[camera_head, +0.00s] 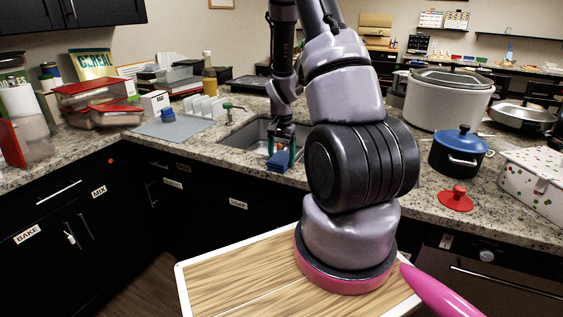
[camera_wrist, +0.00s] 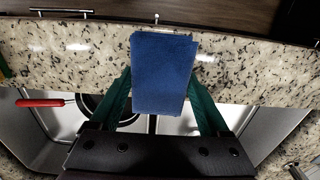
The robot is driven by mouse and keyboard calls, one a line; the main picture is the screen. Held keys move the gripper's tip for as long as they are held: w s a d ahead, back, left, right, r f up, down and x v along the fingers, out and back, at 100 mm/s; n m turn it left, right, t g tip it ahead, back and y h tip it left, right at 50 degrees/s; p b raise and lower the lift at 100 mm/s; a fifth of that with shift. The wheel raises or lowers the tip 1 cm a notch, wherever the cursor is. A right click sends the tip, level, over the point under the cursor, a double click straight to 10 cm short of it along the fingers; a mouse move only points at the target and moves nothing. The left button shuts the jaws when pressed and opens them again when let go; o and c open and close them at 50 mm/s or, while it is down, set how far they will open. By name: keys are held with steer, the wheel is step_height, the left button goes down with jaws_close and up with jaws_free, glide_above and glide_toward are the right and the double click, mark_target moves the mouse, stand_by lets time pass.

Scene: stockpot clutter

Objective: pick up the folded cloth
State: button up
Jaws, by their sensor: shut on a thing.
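The folded cloth is a small blue rectangle (camera_wrist: 163,72) in the middle of the wrist view, above the counter's front edge beside the sink. It also shows in the head view (camera_head: 281,161), hanging below my gripper. My gripper (camera_head: 284,149) is shut on the cloth, with one green finger at each side of it. In the wrist view the fingers (camera_wrist: 162,95) reach up along both sides of the cloth. The exact contact between fingertips and cloth is partly hidden behind the cloth.
The steel sink (camera_head: 247,137) lies under and behind my gripper. A red-handled item (camera_wrist: 40,103) lies at the sink's left. A grey mat (camera_head: 173,129) with a blue item is left of the sink.

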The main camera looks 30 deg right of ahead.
step_height(320, 180, up, 10)
steer(key=shift+f, duration=0.1)
steer(key=w+a+f+n, duration=0.1)
steer(key=a+f+n, duration=0.1)
steer(key=a+n, duration=0.1)
steer(key=w+a+f+n, duration=0.1)
steer(key=a+f+n, duration=0.2)
steer(key=n, duration=0.1)
steer(key=w+a+f+n, duration=0.2)
steer(key=a+f+n, duration=0.1)
steer(key=a, duration=0.1)
stand_by(0.8)
step_height(320, 180, up, 8)
steer(key=m, duration=0.1)
glide_above(282, 156)
steer(key=shift+a+f, duration=0.1)
steer(key=shift+a, duration=0.15)
step_height(282, 156, down, 5)
steer(key=shift+s+d+f, duration=0.1)
steer(key=shift+s+d, duration=0.05)
steer(key=shift+f, duration=2.1)
steer(key=shift+f, duration=0.15)
